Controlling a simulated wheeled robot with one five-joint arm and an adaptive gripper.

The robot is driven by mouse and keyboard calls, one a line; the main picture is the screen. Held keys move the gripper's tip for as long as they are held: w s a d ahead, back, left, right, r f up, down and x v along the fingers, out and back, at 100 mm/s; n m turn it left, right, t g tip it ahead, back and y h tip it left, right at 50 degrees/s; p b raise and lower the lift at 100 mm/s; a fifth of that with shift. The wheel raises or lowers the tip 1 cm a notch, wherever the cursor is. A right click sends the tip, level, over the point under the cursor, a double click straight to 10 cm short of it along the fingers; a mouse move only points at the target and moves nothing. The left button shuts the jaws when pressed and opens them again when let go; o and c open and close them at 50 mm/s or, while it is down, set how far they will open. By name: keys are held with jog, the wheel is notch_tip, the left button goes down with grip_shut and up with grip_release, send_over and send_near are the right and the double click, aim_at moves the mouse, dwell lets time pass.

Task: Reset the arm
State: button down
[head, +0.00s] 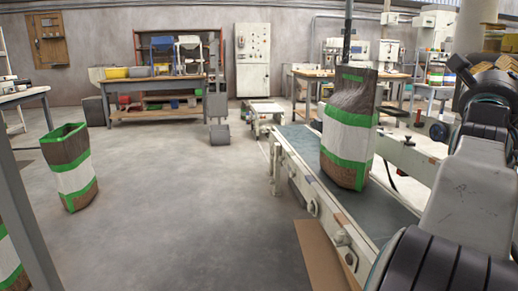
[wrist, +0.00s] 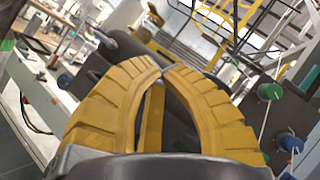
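My arm (head: 465,200) fills the right edge of the head view, folded up close to the camera. My gripper (wrist: 163,70) shows in the wrist view with two ribbed yellow fingers. Their tips come together and nothing is seen held between them. The wrist view is tilted, with machine parts and yellow frames behind the fingers. I cannot clearly make out the gripper in the head view.
A conveyor (head: 300,150) runs along the right with an upright brown, white and green bag (head: 347,130) on it. Another open bag (head: 70,170) stands on the floor at left. A workbench (head: 150,85) stands at the back. The middle floor is clear.

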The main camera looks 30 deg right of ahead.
jog(key=w+a+f+n+t+y+p, duration=0.35)
jog(key=w+a+n+y+p, duration=0.75)
jog(key=w+a+n+p, duration=0.45)
jog(key=a+f+n+g+y+p, duration=0.25)
jog(key=a+n+y+p, duration=0.45)
jog(key=a, duration=0.9)
jog(key=s+a+f+n+g+y+p, duration=0.2)
jog(key=s+a+n+g+p, duration=0.3)
jog(key=s+a+n+p, duration=0.8)
jog(key=shift+s+a+f+n+y, duration=0.3)
jog(key=shift+s+a+n+y, duration=0.5)
jog(key=shift+s+a+n, duration=0.6)
jog(key=shift+w+a, duration=0.1)
jog(key=shift+w, duration=0.05)
